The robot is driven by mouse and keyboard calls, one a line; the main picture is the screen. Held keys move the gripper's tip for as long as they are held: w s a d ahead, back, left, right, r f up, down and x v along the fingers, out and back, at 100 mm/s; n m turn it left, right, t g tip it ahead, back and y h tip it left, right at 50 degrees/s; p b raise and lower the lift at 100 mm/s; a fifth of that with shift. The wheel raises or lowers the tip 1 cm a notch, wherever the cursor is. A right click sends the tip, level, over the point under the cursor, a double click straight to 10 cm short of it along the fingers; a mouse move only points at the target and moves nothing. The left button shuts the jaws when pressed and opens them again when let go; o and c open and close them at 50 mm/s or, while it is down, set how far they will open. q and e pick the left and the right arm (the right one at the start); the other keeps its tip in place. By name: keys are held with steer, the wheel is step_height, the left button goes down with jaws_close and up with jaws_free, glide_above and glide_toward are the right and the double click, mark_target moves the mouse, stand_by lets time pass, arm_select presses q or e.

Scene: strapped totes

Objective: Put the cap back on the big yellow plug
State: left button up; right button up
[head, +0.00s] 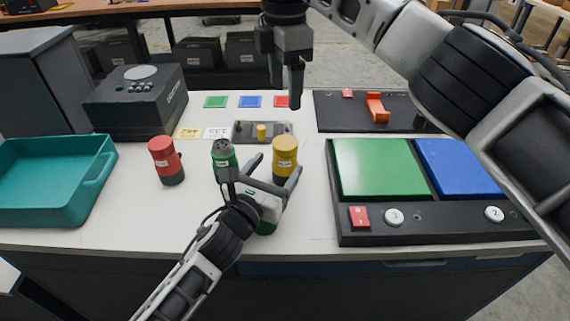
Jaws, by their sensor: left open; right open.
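The big yellow plug (285,150) stands upright on the white table, right of the green plug. Its top looks plain yellow; I cannot tell whether that is a cap. My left gripper (274,172) is open, with its fingers spread at the plug's lower part, one to the left and one to the right. Its lower body is partly hidden by the gripper, and contact is unclear. A small yellow piece (262,131) stands on a dark plate (282,138) behind; I cannot tell whether it is a cap. My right gripper (296,88) is open and empty, pointing down above the table's back part.
A green plug (223,154) with a dark socketed top and a red plug (163,157) stand to the left. A teal tote (50,205) is at far left, a black box (137,103) behind. A panel with green (380,168) and blue pads lies right.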

arm_select(q)
steer(key=v, duration=0.9)
steer(key=shift+s+b, duration=0.15)
steer(key=shift+b, duration=0.2)
